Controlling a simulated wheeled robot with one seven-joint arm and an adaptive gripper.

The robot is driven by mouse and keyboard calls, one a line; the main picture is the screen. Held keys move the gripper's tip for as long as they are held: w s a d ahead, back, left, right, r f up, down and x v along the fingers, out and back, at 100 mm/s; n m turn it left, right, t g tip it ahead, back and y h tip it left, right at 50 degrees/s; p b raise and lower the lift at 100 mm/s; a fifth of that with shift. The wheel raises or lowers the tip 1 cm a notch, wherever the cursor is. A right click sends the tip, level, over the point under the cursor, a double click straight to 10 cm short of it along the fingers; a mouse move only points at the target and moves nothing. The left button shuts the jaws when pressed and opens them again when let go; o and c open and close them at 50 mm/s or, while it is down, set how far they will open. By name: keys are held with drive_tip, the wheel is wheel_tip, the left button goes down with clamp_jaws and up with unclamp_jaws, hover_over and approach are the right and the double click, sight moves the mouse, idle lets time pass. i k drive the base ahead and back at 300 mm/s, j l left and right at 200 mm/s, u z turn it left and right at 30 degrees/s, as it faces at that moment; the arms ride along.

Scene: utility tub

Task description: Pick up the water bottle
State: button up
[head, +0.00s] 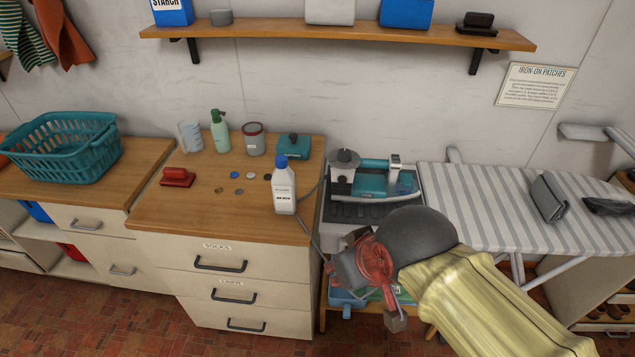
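A white bottle with a blue cap (285,187) stands upright on the wooden top of the drawer cabinet, near its right edge. A small dark label is on its front, too small to read. My gripper (366,266), red and grey, is at the end of my arm, to the right of the bottle and lower in the picture, in front of the ironing station. It is apart from the bottle.
A teal iron (374,184) sits on a stand right of the bottle, with a grey cord running close by the bottle. A green spray bottle (220,132), a jar (254,140), a red brush (178,177) and several buttons share the cabinet top. A striped ironing board (480,205) extends right.

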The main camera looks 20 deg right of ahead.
sight(283, 180)
drive_tip(key=j+z, duration=0.5)
drive_tip(key=j, duration=0.35)
drive_tip(key=k+j+z, duration=0.1)
drive_tip(key=j+z, duration=0.35)
drive_tip(key=j, duration=0.35)
